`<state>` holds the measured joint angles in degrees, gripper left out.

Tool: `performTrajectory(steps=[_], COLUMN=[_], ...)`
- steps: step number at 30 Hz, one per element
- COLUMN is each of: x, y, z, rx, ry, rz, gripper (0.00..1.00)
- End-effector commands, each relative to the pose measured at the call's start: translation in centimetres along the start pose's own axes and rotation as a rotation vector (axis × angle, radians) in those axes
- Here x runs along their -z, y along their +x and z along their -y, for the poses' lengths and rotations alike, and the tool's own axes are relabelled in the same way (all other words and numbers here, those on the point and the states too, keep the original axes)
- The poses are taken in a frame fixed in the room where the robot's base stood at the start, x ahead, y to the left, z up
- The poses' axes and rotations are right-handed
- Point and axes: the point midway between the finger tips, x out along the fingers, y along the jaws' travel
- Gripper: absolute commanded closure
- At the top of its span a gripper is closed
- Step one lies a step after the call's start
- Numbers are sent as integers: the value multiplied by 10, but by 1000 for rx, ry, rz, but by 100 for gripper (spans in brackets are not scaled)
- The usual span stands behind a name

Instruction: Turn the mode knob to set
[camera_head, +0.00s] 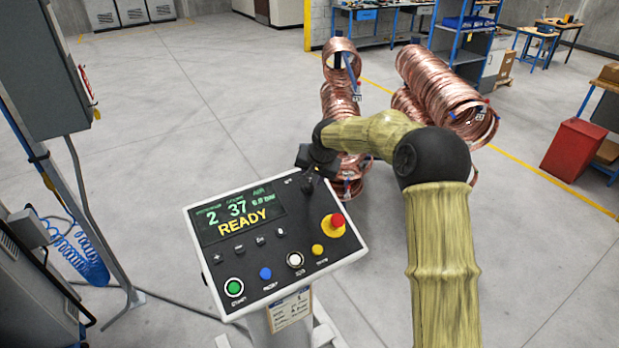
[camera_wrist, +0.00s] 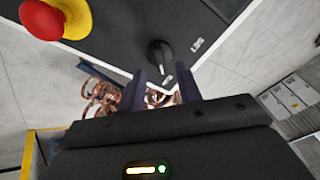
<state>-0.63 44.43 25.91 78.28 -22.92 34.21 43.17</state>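The mode knob (camera_wrist: 160,54) is a black rotary knob near the corner of the dark control panel (camera_head: 262,268). A thin white pointer line shows on it in the wrist view. Small white labels, too small to read surely, sit beside it. My gripper (camera_wrist: 162,76) is open, with one finger on each side of the view and the knob just beyond the gap between the fingertips. No contact with the knob shows. In the head view, my gripper (camera_head: 310,172) is over the panel's upper right corner and partly hides the knob.
The panel has a display (camera_head: 240,215) reading READY, a red emergency stop (camera_head: 336,220) on yellow close to the knob, and several push buttons. Copper coils (camera_head: 345,100) stand behind the panel. A blue hose (camera_head: 85,250) hangs at left. Floor around is mostly clear.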

Motion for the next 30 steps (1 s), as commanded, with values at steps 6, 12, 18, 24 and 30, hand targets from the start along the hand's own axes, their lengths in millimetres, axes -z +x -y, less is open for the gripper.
performTrajectory(steps=[6,12,18,24,30], x=[0,0,0,0,0], y=[29,42,43,43,43], z=[1,1,0,0,0], rx=[0,1,1,0,1], ry=[0,-1,-1,0,-1], rz=[2,-1,-2,-1,-1], gripper=[65,65,65,95,100])
